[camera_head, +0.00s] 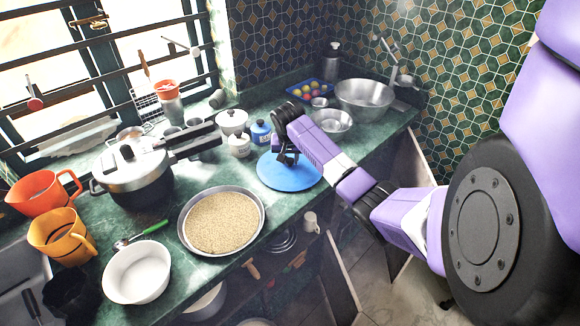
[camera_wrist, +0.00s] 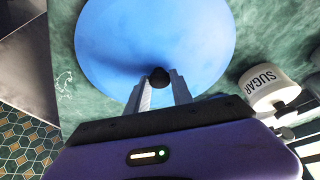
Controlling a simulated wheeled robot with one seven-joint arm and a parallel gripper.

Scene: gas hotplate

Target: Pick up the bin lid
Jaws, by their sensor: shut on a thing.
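The bin lid is a round blue disc (camera_head: 284,178) at the front part of the green counter, right of the plate of grain. In the wrist view the blue lid (camera_wrist: 130,35) fills the upper middle, with a small dark knob (camera_wrist: 159,76) near its lower edge. My gripper (camera_head: 288,158) is over the lid. In the wrist view the fingers of my gripper (camera_wrist: 159,85) stand on either side of the knob, shut on it. I cannot tell whether the lid touches the counter or is slightly raised.
A sugar jar (camera_wrist: 268,87) stands close to the lid. A blue jar (camera_head: 261,132) and white pot (camera_head: 232,122) are behind it. Steel bowls (camera_head: 365,96) are at the back right, a grain plate (camera_head: 222,221) and pressure cooker (camera_head: 135,175) at the left. The counter's front edge is near.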

